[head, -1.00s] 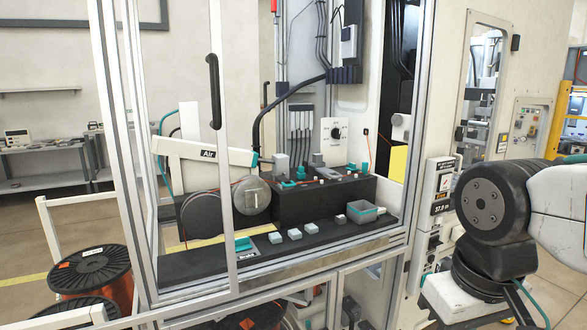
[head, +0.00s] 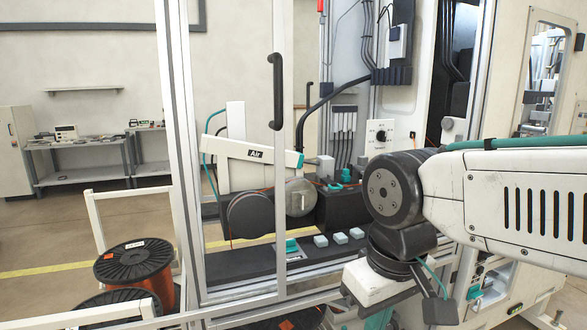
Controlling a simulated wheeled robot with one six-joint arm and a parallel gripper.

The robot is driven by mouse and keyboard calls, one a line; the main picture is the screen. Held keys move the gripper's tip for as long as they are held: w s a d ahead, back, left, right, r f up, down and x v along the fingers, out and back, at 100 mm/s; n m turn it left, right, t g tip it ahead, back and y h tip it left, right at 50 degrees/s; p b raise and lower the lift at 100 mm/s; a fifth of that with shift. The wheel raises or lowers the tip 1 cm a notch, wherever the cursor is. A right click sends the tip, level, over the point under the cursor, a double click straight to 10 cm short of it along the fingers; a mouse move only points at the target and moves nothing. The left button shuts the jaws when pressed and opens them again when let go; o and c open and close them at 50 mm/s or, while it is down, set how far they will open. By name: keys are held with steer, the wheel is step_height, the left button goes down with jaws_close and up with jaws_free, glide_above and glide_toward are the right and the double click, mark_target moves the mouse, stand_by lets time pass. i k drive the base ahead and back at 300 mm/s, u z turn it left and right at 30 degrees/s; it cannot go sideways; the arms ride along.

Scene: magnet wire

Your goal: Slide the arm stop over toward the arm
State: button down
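A gap between tip and block is too small to judge. My arm reaches in from the right, its dark elbow joint in front of the machine's right side. My gripper cannot be made out; my lower arm runs off the bottom edge.
A framed door with a black handle (head: 277,90) stands in front of the machine. Two grey discs (head: 301,197) sit under the white arm. Wire spools (head: 134,262) stand at lower left. The floor at left is partly clear.

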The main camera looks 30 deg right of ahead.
mark_target(346, 177)
steer(key=u, duration=0.05)
steer(key=i, duration=1)
steer(key=z, duration=0.6)
